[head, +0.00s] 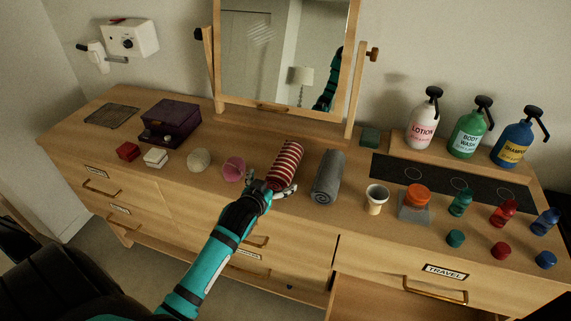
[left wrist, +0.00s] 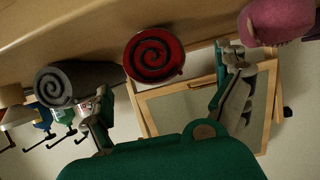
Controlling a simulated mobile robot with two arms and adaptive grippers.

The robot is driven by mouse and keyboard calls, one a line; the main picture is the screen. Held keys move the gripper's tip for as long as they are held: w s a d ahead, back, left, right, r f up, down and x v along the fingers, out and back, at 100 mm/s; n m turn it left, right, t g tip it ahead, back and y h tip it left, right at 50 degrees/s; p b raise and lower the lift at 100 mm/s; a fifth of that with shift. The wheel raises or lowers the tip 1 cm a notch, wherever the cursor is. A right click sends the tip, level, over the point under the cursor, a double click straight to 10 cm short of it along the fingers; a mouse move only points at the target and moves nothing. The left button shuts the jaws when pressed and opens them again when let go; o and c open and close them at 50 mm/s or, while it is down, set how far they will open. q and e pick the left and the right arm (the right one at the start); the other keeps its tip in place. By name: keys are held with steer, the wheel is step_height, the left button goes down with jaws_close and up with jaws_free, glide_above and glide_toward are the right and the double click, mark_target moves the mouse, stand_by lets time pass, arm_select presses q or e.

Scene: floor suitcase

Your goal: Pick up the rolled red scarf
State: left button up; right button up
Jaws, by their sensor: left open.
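The rolled red scarf (head: 286,163), red with pale stripes, lies on the dresser top below the mirror, its length running away from me. In the left wrist view its near end shows as a red and dark spiral (left wrist: 153,54). My left gripper (head: 271,188) is open at the near end of the scarf. In the left wrist view the open fingers (left wrist: 168,105) stand apart with the spiral between and beyond them, and nothing is held. I cannot tell whether a finger touches the scarf. My right gripper is not in view.
The mirror (head: 283,50) stands behind. A cream cup (head: 376,199) and several bottles are farther right. An open drawer (head: 385,300) is at the lower right.

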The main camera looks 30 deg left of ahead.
mark_target(280, 175)
arm_select(q)
steer(key=shift+p+x, duration=0.55)
steer(key=shift+x, duration=2.75)
steer(key=shift+d+r, duration=0.15)
steer(key=shift+d, duration=0.05)
steer(key=c, duration=1.2)
